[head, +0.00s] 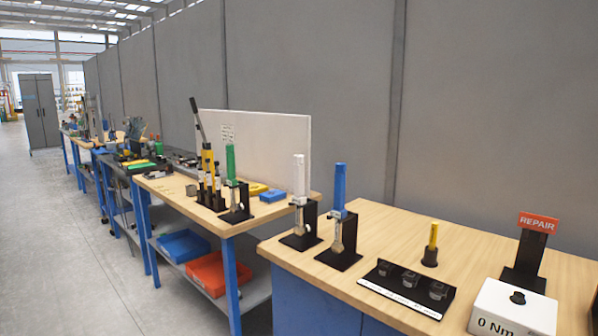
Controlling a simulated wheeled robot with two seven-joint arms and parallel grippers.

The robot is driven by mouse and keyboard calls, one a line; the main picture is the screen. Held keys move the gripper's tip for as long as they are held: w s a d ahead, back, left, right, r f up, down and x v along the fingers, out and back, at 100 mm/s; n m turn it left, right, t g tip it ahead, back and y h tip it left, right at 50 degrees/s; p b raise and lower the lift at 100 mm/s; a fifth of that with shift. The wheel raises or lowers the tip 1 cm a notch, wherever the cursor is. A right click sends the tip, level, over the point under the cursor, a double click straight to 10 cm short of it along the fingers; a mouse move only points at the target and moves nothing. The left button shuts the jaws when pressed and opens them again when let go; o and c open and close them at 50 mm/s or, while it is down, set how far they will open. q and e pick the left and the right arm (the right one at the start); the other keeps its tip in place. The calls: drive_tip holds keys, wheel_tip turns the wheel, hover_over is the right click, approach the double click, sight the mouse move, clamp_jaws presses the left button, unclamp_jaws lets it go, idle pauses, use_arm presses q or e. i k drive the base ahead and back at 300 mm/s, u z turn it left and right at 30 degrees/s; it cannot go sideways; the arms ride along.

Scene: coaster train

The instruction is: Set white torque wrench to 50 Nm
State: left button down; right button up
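The white torque wrench (299,176) stands upright, handle up, in a black stand (301,241) on the near wooden bench. A blue-handled torque wrench (339,190) stands in a matching black stand just right of it. A white box (512,311) at the bottom right carries a black knob (517,297) on top and reads "0 Nm" on its front. Any scale or setting on the white wrench is too small to read. Neither of my grippers shows in the head view.
The near bench (385,225) also holds a black socket holder (408,288), a yellow-handled tool (433,238) and an orange "REPAIR" sign (538,222). A second bench with a green-handled wrench (231,163) stands left. Open floor (60,240) lies left of the benches.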

sight(298, 159)
drive_tip(key=u, duration=1.5)
drive_tip(key=i, duration=1.7)
drive_tip(key=z, duration=0.85)
drive_tip(key=i, duration=0.95)
drive_tip(key=z, duration=1.05)
